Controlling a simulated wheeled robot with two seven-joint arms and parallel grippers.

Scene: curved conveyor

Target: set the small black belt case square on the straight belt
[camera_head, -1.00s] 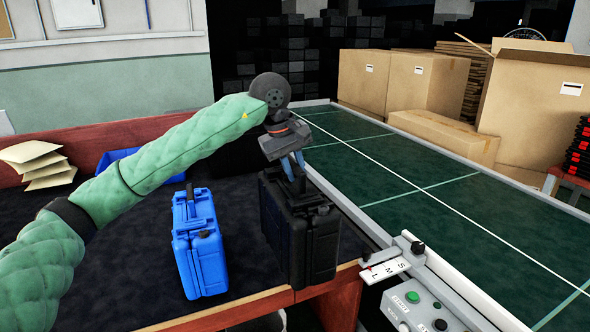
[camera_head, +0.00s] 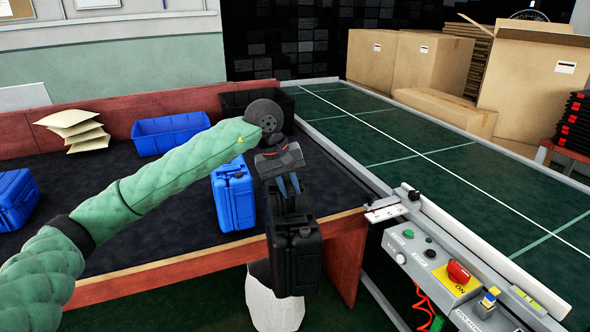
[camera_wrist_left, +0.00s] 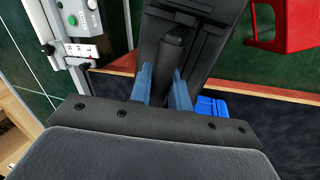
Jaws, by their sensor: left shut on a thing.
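The small black case (camera_head: 294,255) hangs upright from my left gripper (camera_head: 288,186), in front of the dark table's front edge. The gripper's blue fingers are shut on its handle. In the left wrist view the handle (camera_wrist_left: 172,50) sits between the two fingers (camera_wrist_left: 165,85). The straight belt (camera_head: 425,165) is green with pale lines and lies to the right of the case, apart from it. My right gripper does not show.
Blue cases (camera_head: 234,200) stand on the dark table (camera_head: 190,230). A control box with a red button (camera_head: 458,272) and a size plate (camera_head: 386,213) flank the belt's near side. Cardboard boxes (camera_head: 420,70) stand behind the belt. A blue bin (camera_head: 170,133) is at the back.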

